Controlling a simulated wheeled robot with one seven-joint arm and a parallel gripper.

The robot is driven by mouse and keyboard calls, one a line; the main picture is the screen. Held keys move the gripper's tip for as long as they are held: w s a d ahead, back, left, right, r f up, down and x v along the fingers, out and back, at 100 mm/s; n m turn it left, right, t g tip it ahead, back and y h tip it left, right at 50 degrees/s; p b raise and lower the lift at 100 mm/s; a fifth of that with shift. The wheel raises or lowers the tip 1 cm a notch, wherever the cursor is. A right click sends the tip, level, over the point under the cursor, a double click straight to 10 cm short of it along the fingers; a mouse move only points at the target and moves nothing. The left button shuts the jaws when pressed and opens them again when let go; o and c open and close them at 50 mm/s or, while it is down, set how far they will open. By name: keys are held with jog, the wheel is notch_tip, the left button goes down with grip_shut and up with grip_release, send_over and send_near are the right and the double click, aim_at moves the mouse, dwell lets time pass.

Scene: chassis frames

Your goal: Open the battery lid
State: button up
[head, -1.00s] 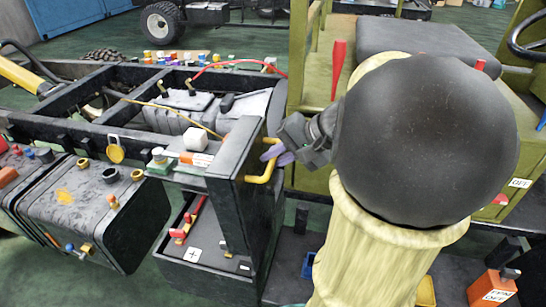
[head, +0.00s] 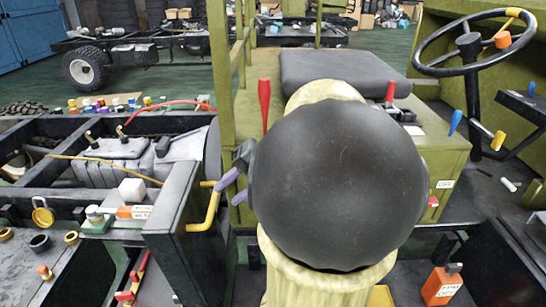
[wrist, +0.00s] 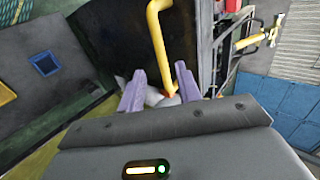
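The battery lid (head: 185,245) is a dark panel standing upright above the open battery box, left of my arm in the head view. Its yellow handle (head: 208,208) sticks out from its right side. Red battery parts (head: 128,290) show at the bottom left of the head view. My arm hides the area right of the fingers.
The chassis frame (head: 75,205) with its engine fills the left. The seat (head: 340,72), a red lever (head: 264,100) and a steering wheel (head: 470,42) stand behind and right of my arm. An orange box (head: 441,286) sits at the lower right.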

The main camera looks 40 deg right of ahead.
jog(key=p+v, duration=0.1)
jog(key=v, duration=1)
jog(key=shift+s, duration=0.2)
jog(key=shift+w+r, duration=0.1)
